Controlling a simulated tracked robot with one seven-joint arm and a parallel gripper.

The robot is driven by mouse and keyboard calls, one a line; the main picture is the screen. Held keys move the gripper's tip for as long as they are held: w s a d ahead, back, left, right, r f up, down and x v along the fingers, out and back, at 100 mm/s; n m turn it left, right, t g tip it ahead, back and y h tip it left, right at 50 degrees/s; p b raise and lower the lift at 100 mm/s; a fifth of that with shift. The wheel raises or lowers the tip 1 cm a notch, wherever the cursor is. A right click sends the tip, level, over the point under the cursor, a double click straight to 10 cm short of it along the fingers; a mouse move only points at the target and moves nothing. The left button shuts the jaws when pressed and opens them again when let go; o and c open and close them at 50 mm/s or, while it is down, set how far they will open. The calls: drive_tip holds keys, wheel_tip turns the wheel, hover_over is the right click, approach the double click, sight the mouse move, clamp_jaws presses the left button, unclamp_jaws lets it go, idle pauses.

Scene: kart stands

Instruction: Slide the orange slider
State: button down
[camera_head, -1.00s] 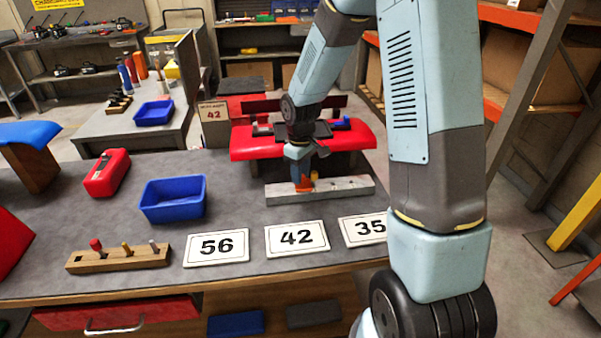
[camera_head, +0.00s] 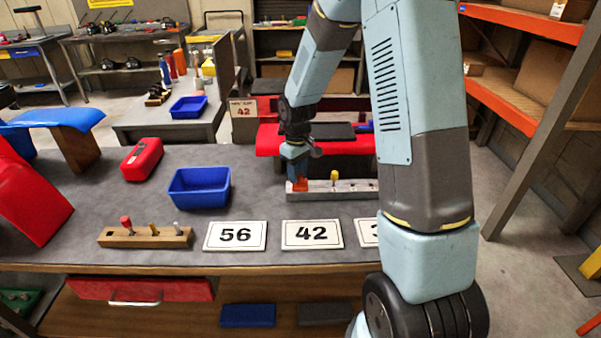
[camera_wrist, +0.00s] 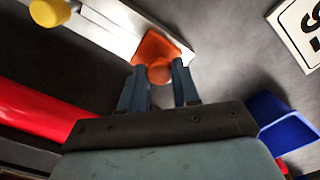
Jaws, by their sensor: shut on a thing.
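The orange slider (camera_head: 299,186) sits at the left end of a pale metal rail (camera_head: 352,190) on the workbench. In the wrist view the slider (camera_wrist: 160,46) is between the tips of my two dark fingers, near the end of the rail (camera_wrist: 112,32). My gripper (camera_head: 297,176) reaches down from above and is shut on the slider; its gripper fingers also show in the wrist view (camera_wrist: 160,80). A yellow knob (camera_head: 334,176) stands on the rail to the right, apart from the slider; it also shows in the wrist view (camera_wrist: 48,12). My arm hides the rail's right end.
A blue bin (camera_head: 200,187) and a wooden peg block (camera_head: 146,238) are to the left. A red stand (camera_head: 268,140) is behind the rail.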

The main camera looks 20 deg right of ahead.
drive_tip(key=c, duration=0.8)
unclamp_jaws()
drive_tip(key=shift+a, duration=0.2)
wheel_tip(320, 180, up, 14)
drive_tip(key=shift+f, duration=0.15)
drive_tip(key=s+d+r+m+t, duration=0.3)
drive_tip(key=s+r, duration=0.9)
drive_tip(key=s, duration=0.1)
drive_tip(key=s+d+r+m+t, duration=0.1)
drive_tip(key=s, duration=0.6)
drive_tip(key=s+d+r+m+t, duration=0.1)
drive_tip(key=s+m, duration=0.1)
drive_tip(key=s, duration=0.6)
drive_tip(key=shift+d+r+t, duration=0.3)
drive_tip(key=shift+d, duration=0.1)
